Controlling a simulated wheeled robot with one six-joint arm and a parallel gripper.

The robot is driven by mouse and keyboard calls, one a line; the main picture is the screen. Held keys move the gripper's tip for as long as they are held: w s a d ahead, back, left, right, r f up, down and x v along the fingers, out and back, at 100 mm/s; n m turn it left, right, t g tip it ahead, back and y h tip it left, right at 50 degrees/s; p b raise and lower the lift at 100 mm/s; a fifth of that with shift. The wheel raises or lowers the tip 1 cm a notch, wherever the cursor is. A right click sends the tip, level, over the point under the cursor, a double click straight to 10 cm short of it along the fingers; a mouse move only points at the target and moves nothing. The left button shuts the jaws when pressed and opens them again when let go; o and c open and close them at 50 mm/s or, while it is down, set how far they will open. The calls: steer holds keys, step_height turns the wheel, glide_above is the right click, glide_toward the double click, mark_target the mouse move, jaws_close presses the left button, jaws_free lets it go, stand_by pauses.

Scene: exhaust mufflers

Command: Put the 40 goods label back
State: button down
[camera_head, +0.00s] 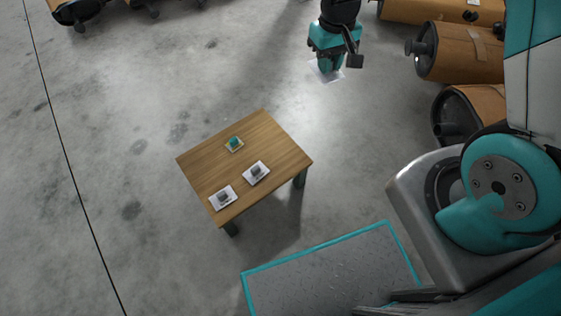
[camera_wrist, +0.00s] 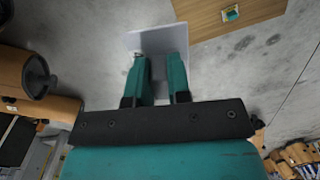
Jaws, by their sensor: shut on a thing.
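My gripper (camera_head: 326,64) is at the top of the head view, away from the table. It is shut on a white label (camera_head: 327,73), which sticks out beyond the fingers. The wrist view shows the label (camera_wrist: 148,42) past the teal fingertips (camera_wrist: 158,60); any print on it cannot be read. On the wooden table (camera_head: 270,135) are two white labels with small dark items, one near the front corner (camera_head: 213,203) and one in the middle (camera_head: 248,181).
More brown objects (camera_head: 75,10) are at the upper left. Open concrete floor lies between my gripper and the table. My teal-edged base is at the bottom.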

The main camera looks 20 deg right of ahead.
mark_target(287, 157)
steer(key=w+a+f+n+b, duration=0.1)
steer(key=a+f+b, duration=0.3)
steer(key=f+b, duration=0.6)
steer(key=w+a+f+n+b, duration=0.2)
steer(key=a+f+b, duration=0.2)
steer(key=f+b, duration=0.55)
step_height(287, 157, down, 20)
steer(key=b, duration=1.1)
steer(key=shift+s+f, duration=0.15)
steer(key=shift+f, duration=0.05)
steer(key=shift+r, duration=0.15)
steer(key=c, duration=1.1)
jaws_free()
